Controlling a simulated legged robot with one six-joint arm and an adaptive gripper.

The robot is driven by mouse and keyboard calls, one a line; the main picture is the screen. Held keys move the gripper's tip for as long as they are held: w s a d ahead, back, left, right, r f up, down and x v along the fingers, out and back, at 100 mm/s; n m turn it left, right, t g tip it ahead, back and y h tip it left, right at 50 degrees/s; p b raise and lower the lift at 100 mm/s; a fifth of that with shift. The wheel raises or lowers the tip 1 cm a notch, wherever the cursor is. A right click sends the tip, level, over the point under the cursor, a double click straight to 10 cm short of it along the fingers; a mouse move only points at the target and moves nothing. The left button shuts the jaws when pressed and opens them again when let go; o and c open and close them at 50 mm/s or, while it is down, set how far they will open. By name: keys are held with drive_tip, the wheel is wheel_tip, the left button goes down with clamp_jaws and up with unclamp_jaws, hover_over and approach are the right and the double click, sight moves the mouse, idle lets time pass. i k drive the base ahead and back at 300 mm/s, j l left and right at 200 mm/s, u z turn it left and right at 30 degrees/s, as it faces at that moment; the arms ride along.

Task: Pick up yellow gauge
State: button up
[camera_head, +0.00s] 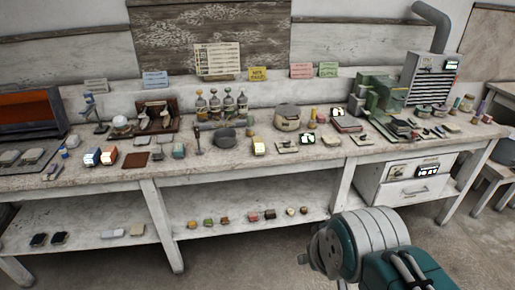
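A small yellow block-shaped device with a pale face (258,146) stands near the front edge of the workbench (225,168), right of a dark grey pot. It looks most like the yellow gauge, but it is too small to read. Part of my arm, grey and teal, fills the lower right of the view, in front of the bench and apart from the device. My gripper's fingers do not show.
A grey pot (224,138) and a larger lidded pot (288,117) stand near the device. Green boxes (388,92) and flat items crowd the right side. A lower shelf (205,212) holds several small blocks. Open floor lies in front.

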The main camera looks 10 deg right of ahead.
sight(259, 144)
drive_tip(key=z, duration=1.25)
drive_tip(key=u, duration=1.2)
drive_tip(key=i+l, duration=0.1)
drive_tip(key=i, duration=1.75)
